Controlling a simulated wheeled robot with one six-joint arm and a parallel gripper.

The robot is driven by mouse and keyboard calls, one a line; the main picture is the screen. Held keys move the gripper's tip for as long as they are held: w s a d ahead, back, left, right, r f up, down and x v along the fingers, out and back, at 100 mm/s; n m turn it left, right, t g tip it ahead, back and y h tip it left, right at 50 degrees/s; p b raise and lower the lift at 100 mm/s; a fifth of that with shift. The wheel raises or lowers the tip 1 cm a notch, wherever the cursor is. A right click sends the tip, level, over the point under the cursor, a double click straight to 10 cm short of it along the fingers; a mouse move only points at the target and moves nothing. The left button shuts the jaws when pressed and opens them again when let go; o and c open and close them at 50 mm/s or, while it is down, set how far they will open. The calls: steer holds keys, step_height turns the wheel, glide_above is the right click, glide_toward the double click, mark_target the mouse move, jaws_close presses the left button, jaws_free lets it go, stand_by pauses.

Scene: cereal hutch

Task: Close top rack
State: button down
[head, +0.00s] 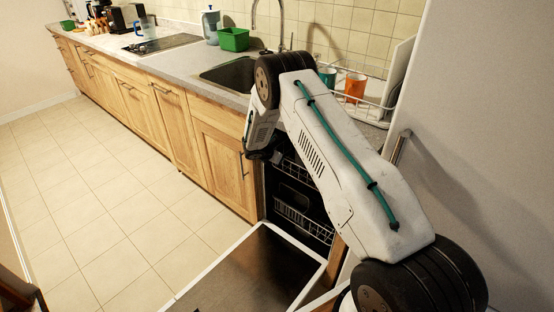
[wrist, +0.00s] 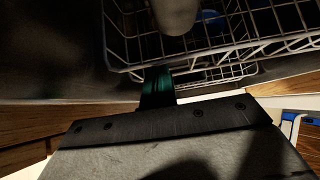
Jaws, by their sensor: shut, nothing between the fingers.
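The open dishwasher stands under the counter in the head view, its door (head: 245,275) folded down flat. The top rack (head: 297,173) shows only partly behind my arm, and how far it is out is hard to tell. In the wrist view a white wire rack (wrist: 225,52) fills the upper part. My gripper (wrist: 157,80) has green fingers that are shut and empty. Their tips are at the rack's near edge; I cannot tell whether they touch it. In the head view my arm hides the fingers.
A lower rack (head: 303,222) sits inside the dishwasher. A pale rounded item (wrist: 175,14) and a blue item (wrist: 211,17) are in the rack in the wrist view. Wooden cabinets (head: 222,165) stand to the left, a white panel (head: 480,130) to the right. The tiled floor (head: 110,215) is clear.

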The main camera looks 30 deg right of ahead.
steer(key=shift+w+d+r, duration=0.1)
steer(key=shift+d, duration=0.2)
steer(key=s+a+r, duration=0.4)
steer(key=a+r, duration=0.3)
steer(key=a, duration=0.4)
steer(key=shift+s, duration=0.2)
steer(key=shift+d, duration=0.1)
steer(key=s+a+r+m+y, duration=0.2)
steer(key=s+r+m, duration=0.5)
steer(key=s+r, duration=0.5)
steer(key=s+a+r+m+g+y, duration=0.1)
steer(key=s+a+r+m+y, duration=0.2)
steer(key=s+r+m, duration=0.5)
steer(key=s+a+r+m+g+y, duration=0.1)
steer(key=s+a+r+m+y, duration=0.2)
steer(key=s+r+m, duration=0.4)
steer(key=s+r, duration=0.4)
steer(key=s, duration=0.7)
steer(key=s+r, duration=0.5)
steer(key=s, duration=0.6)
steer(key=shift+s+r+m, duration=0.2)
steer(key=shift+s+m, duration=0.1)
